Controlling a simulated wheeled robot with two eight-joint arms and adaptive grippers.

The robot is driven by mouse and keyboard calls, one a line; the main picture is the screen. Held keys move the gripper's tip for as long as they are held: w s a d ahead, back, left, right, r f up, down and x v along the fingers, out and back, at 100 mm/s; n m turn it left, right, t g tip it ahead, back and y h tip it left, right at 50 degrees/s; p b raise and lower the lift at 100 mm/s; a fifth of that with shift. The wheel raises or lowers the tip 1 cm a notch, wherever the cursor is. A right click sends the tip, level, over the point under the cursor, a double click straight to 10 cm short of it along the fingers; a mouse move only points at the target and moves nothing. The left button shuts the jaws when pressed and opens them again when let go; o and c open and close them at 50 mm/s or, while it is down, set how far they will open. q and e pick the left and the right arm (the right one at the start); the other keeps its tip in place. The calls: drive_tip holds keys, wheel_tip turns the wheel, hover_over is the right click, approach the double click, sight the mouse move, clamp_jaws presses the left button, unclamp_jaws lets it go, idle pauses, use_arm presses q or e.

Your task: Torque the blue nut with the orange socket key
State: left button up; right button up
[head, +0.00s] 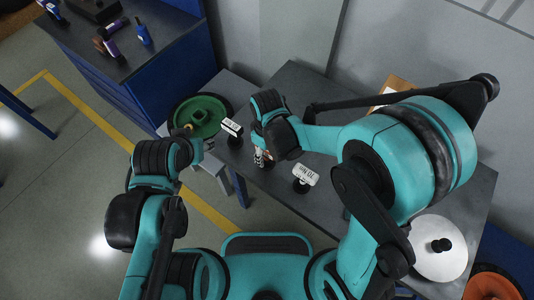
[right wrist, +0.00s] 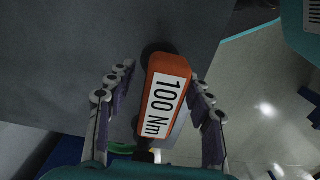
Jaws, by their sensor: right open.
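The orange socket key (right wrist: 169,65) has a white label reading "100 Nm". In the right wrist view it lies between the spread fingers of my right gripper (right wrist: 162,78), with a gap on each side. In the head view my right gripper (head: 262,157) is low over the dark table, and the orange key is mostly hidden by my wrist. My left arm is at the left of the head view; its fingers are not clearly seen. I cannot make out the blue nut in either view.
Two other labelled keys stand on the dark table (head: 322,224), one to the left (head: 232,128) and one to the right (head: 305,176) of my right gripper. A green round part (head: 201,112) is on the left side table. A white disc (head: 438,262) is at right.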

clamp_jaws()
idle(0.3)
wheel_tip(320, 180, up, 10)
drive_tip(key=p, duration=0.4)
drive_tip(key=shift+r, duration=0.1)
drive_tip(key=c, duration=0.7)
unclamp_jaws()
clamp_jaws()
